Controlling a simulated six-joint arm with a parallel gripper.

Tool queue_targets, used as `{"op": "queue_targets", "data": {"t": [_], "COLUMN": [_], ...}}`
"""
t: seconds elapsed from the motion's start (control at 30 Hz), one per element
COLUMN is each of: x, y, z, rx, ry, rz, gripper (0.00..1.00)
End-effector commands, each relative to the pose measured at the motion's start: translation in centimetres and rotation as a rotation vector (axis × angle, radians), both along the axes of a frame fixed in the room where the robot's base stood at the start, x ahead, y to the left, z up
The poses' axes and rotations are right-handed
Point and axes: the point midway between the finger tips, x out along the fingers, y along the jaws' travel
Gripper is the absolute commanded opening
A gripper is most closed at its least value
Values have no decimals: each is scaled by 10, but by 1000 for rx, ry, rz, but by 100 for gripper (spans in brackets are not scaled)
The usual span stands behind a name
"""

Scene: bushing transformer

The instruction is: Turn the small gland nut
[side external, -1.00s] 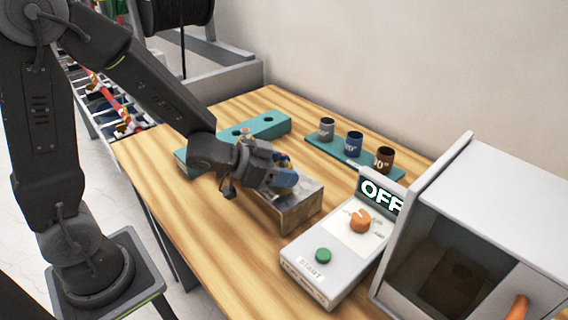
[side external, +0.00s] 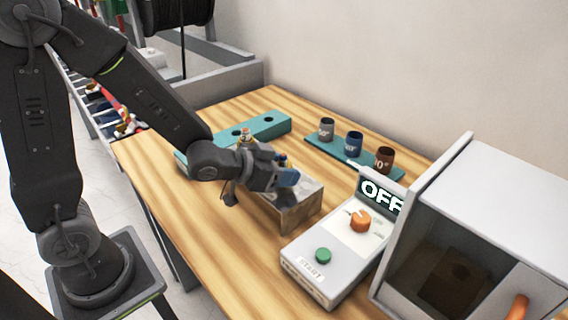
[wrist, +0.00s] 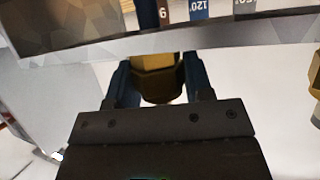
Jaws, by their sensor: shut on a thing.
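The small gland nut (wrist: 160,82) is a brass-coloured hexagonal piece in the wrist view. It sits between the two blue fingers of my gripper (wrist: 160,78), which is shut on it. In the side view my gripper (side external: 284,176) is low over the grey metal block (side external: 300,212) on the wooden table. The nut is mostly hidden there behind the gripper. The wrist view shows the nut from above and behind, so its seat is hidden.
A teal holed rack (side external: 268,127) stands behind my gripper. A teal strip (side external: 322,146) carries grey, blue and brown labelled cups. A control box (side external: 335,262) with an orange knob, green button and OFF display stands at right, beside a grey cabinet (side external: 480,205). The table's left front is clear.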

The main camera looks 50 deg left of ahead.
Motion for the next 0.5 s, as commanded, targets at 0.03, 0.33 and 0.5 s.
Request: {"op": "queue_targets", "data": {"t": [0.03, 0.33, 0.5], "x": [-1, -1, -1], "y": [0, -2, 0], "z": [-2, -2, -2], "rx": [2, 0, 0], "ry": [6, 6, 7], "rz": [3, 132, 186], "gripper": [24, 23, 23]}}
